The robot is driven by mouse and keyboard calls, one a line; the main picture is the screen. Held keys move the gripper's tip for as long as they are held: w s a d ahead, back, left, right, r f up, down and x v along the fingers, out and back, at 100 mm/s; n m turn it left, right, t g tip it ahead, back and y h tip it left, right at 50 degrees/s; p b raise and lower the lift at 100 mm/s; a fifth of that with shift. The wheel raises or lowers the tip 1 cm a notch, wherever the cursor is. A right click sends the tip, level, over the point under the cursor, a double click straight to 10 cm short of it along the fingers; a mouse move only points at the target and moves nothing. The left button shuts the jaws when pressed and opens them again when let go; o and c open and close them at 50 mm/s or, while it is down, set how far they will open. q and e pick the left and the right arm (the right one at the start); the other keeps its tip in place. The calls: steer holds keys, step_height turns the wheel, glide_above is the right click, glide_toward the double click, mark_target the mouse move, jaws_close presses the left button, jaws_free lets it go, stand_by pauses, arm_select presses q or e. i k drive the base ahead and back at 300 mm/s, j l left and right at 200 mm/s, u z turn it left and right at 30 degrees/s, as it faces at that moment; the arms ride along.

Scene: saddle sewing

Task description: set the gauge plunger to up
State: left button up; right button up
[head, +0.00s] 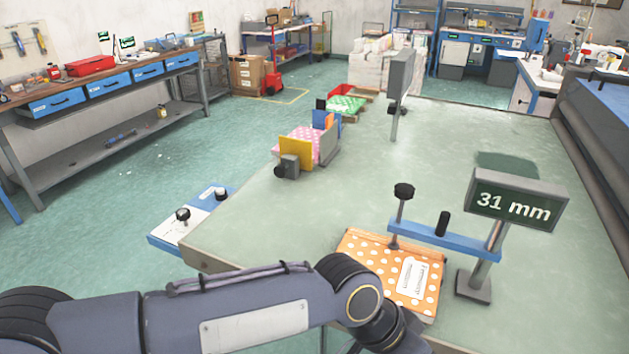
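The gauge stands at the right front of the green table. It has a grey stand, a blue crossbar (445,237) and a display (513,204) reading 31 mm. The gauge plunger (403,191) is a thin upright rod with a black knob above the bar. Its dark foot is low, at the orange polka-dot piece (362,254); I cannot tell whether they touch. A short black upright handle (443,223) stands on the bar. My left arm crosses the bottom, its wrist in front of the orange piece. Its fingers are out of frame. My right gripper does not show.
A white-and-blue control box (183,224) with black knobs sits at the table's left edge. A pink dotted piece (302,146) in a yellow-and-blue fixture and a green piece (345,104) lie farther back. A grey post (397,90) stands behind. The table's middle is clear.

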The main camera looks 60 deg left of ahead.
mark_target(404, 191)
steer(key=u, duration=1.65)
steer(key=j, duration=0.05)
